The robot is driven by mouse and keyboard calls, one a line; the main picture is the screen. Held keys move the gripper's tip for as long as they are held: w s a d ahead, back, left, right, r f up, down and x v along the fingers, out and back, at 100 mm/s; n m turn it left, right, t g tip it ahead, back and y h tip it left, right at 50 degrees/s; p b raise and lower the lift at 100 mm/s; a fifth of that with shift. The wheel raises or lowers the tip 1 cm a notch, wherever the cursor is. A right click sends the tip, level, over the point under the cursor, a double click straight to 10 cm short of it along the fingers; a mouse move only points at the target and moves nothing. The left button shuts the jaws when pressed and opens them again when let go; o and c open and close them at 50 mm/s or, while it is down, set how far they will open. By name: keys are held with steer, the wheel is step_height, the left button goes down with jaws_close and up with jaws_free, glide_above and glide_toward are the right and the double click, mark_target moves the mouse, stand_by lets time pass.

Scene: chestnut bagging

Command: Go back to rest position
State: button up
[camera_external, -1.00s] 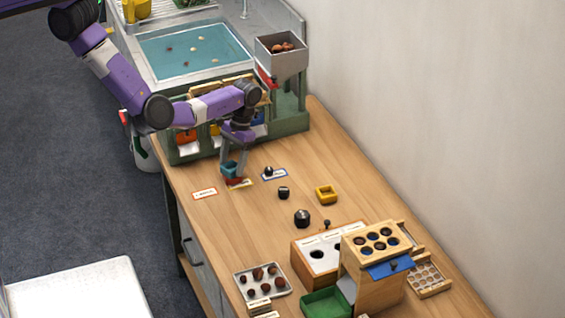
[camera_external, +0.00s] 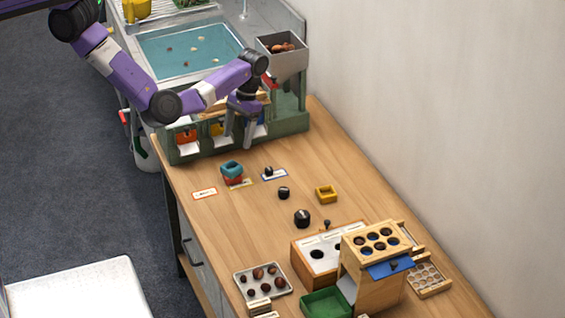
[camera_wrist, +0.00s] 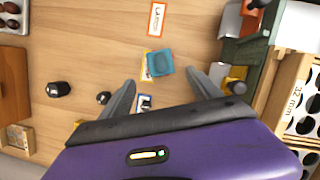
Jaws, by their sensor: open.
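My gripper (camera_external: 240,138) is open and empty, raised above the table in front of the green bagging stand (camera_external: 292,124). In the wrist view its two fingers (camera_wrist: 165,90) are spread wide with nothing between them. A teal square ring (camera_external: 232,167) sits on top of a red one (camera_external: 233,181), below and apart from my gripper. The teal ring also shows in the wrist view (camera_wrist: 160,64), just beyond the fingertips. The stack stands at a yellow-edged label card (camera_external: 242,184).
A yellow square ring (camera_external: 326,194), black knobbed weights (camera_external: 302,218) and label cards (camera_external: 204,194) are on the table. A wooden box with holes (camera_external: 375,270), a tray of chestnuts (camera_external: 262,292) and a green tray (camera_external: 326,303) stand at the front. A hopper (camera_external: 283,58) rises behind my gripper.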

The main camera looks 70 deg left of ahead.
steer(key=shift+v, duration=1.1)
